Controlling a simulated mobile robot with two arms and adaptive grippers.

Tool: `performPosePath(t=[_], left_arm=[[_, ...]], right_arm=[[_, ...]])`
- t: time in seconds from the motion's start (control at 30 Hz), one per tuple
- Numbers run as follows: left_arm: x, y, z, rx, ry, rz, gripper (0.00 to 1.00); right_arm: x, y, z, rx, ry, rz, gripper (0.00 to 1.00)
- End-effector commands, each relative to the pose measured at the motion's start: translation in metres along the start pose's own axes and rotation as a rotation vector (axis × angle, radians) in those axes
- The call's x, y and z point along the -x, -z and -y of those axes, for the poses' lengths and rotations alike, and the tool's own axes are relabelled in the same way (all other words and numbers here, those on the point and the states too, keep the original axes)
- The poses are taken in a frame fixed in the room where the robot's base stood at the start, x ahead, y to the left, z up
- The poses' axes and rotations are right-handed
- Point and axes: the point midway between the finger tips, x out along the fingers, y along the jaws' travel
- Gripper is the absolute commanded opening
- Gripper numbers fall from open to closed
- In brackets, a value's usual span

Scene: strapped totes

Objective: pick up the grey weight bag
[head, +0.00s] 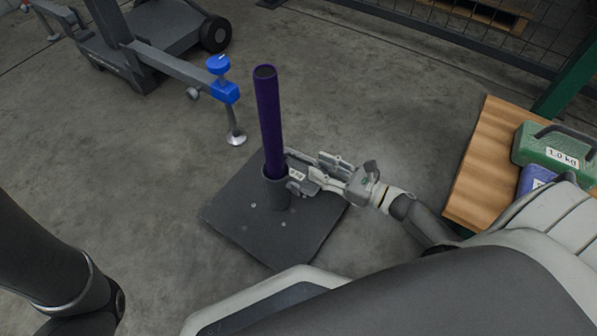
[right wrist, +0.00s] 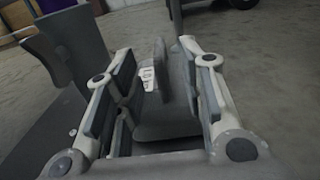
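The grey weight bag (right wrist: 174,100), with a white label, lies between the fingers of my right gripper (right wrist: 156,58) in the right wrist view. A gap shows between the bag and the left-hand finger; whether the other finger touches it is unclear. In the head view my right gripper (head: 297,172) is beside the purple post, its fingers apart. There only a small labelled part of the bag (head: 296,174) shows, and the gripper hides most of it. My left gripper is not in view; only part of my left arm shows.
The purple post (head: 270,120) stands in a socket on a dark base plate (head: 245,225), close to my right fingers. A wooden surface (head: 480,160) at right holds a green weight (head: 540,145) and a blue one (head: 531,180). A wheeled frame with a blue clamp (head: 225,91) stands behind.

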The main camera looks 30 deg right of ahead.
Motion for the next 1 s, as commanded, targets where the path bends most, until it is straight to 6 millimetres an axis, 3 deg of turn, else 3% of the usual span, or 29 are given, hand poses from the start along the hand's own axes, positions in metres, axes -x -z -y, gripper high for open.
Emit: performPosePath(t=[0.2,0.4,0.67,1.0], left_arm=[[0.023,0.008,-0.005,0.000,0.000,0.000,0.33],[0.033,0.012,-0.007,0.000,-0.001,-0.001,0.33],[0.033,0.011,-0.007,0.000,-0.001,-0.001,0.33],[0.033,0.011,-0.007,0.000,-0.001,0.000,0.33]], right_arm=[[-0.025,0.004,-0.001,0.002,-0.003,0.003,0.37],[-0.047,0.002,-0.001,0.000,-0.002,0.002,0.37],[-0.050,0.000,-0.001,-0.001,0.000,0.001,0.37],[-0.050,0.000,-0.001,-0.001,0.000,0.001,0.00]])
